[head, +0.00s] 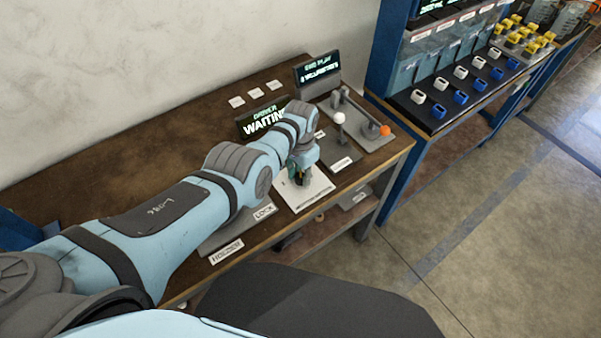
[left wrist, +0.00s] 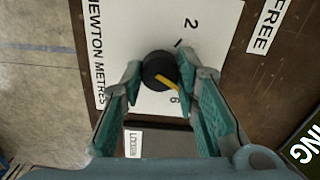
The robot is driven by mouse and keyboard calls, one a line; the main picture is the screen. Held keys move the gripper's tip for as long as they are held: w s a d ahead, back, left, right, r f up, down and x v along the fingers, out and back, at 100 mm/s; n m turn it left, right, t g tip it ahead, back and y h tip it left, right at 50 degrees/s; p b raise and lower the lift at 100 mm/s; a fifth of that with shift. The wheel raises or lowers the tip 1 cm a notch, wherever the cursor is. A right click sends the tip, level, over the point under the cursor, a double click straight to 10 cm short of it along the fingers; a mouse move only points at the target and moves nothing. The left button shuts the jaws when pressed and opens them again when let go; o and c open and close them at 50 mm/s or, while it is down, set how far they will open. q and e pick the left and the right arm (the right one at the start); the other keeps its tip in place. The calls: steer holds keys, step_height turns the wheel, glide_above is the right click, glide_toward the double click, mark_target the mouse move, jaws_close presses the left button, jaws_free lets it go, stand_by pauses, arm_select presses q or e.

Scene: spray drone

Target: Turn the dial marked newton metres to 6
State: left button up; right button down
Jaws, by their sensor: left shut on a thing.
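The dial is a round black knob (left wrist: 158,68) with a yellow pointer, on a white plate (left wrist: 115,30) marked NEWTON METRES in the left wrist view. The numbers 2 (left wrist: 190,22) and 6 (left wrist: 174,99) show. The pointer runs toward the lower right, toward the 6; whether it lines up exactly I cannot tell. My left gripper (left wrist: 160,74) has its teal fingers on either side of the knob, shut on it. In the head view my left gripper (head: 300,177) is down over the white plate (head: 303,196), and the knob is mostly hidden. My right gripper is not in view.
A WAITING display (head: 262,121) stands behind my left arm. A panel with a white-knobbed lever (head: 339,118) and one with an orange knob (head: 385,130) lie to the right. LOCK (head: 264,212) and FREE (left wrist: 265,25) labels flank the plate. A blue rack stands farther right.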

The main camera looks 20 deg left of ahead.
mark_target(301, 177)
arm_select(q)
steer(key=m, duration=0.6)
steer(key=shift+s+f, duration=0.15)
steer(key=shift+d, duration=0.1)
stand_by(0.3)
steer(key=o, duration=1.2)
steer(key=shift+c, duration=0.2)
steer(key=shift+w, duration=0.2)
steer(key=shift+r, duration=0.55)
step_height(301, 177, up, 11)
